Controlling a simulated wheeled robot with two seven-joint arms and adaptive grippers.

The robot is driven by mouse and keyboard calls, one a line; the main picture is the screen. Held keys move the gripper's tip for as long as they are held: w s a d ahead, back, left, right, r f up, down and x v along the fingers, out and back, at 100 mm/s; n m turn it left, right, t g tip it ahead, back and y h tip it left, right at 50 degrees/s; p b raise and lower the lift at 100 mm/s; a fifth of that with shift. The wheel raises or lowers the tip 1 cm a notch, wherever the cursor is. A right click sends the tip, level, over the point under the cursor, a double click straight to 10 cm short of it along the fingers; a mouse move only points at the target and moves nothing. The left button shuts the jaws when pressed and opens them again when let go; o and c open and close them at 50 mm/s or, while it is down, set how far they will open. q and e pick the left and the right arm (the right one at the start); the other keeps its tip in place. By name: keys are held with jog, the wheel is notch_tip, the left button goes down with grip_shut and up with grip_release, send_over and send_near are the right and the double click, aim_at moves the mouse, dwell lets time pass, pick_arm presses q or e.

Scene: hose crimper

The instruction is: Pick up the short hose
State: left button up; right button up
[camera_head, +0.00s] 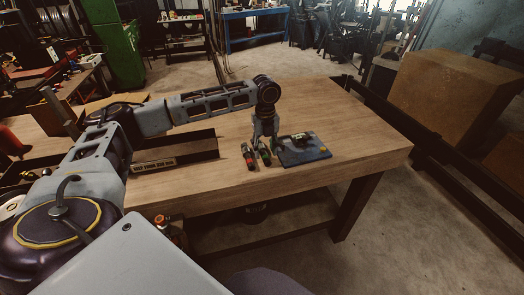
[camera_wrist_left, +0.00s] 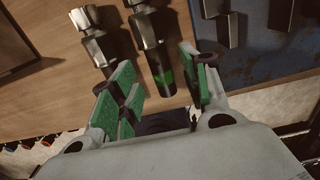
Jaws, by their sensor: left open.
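Two dark hoses with metal fittings lie side by side near the front edge of the wooden table. One hose (camera_head: 248,157) is on the left, and the other hose (camera_head: 265,154) is beside it under my left gripper (camera_head: 263,143). In the left wrist view, the right-hand hose (camera_wrist_left: 152,48) has a green mark near its end and lies between the open, green-padded fingers of my left gripper (camera_wrist_left: 156,68). The left-hand hose (camera_wrist_left: 96,38) lies outside the fingers. I cannot tell for sure which is shorter. My right gripper is out of view.
A blue plate (camera_head: 318,154) with dark parts on it lies right of the hoses, close to the gripper. A dark tray with a label (camera_head: 155,165) stands to the left. The table (camera_head: 350,115) is bare on the right and behind.

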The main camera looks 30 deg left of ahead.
aim_at(263, 152)
pick_arm(q)
jog(key=shift+f, duration=1.45)
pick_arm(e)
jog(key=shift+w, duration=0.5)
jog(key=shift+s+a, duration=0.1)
